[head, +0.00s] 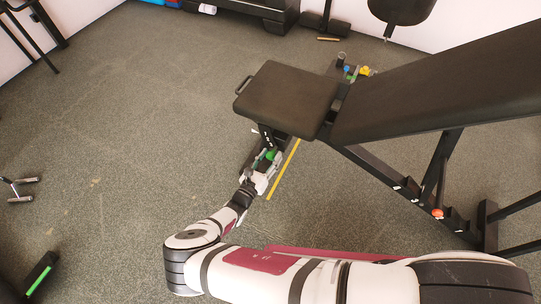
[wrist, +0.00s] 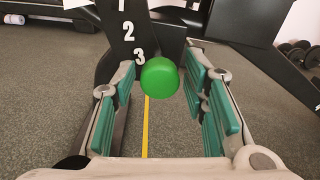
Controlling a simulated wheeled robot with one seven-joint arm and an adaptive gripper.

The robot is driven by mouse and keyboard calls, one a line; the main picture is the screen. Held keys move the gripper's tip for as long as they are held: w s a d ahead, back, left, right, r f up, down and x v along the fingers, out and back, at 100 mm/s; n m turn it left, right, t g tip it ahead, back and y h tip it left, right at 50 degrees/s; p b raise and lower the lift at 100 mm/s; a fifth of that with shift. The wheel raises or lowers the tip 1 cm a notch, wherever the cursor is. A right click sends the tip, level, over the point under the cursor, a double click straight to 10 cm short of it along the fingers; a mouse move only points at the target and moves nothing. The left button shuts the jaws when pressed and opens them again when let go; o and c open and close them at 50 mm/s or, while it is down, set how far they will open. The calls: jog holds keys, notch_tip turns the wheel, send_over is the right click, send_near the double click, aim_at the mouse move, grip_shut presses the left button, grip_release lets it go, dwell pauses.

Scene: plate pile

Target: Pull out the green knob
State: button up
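The green knob (wrist: 160,78) is round and sits on the front of the black bench post (wrist: 128,35), just below the white number 3. It also shows as a small bright green spot in the head view (head: 271,154). My gripper (wrist: 157,70) is open, with its teal-padded fingers on the left and right of the knob. Gaps show between the knob and both fingers in the wrist view. In the head view my gripper (head: 265,167) is low under the front of the bench seat (head: 288,98). The knob's shaft is hidden behind its round face.
The inclined bench backrest (head: 440,90) and its black frame are to the right. A yellow strip (head: 284,170) lies on the floor beside my gripper. Dumbbells (wrist: 297,50) stand at the far right in the wrist view. The grey floor on the left is mostly clear.

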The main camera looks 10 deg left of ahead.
dwell(0.3)
jog(key=v, duration=0.7)
jog(key=shift+s, duration=0.25)
jog(key=shift+a, duration=0.1)
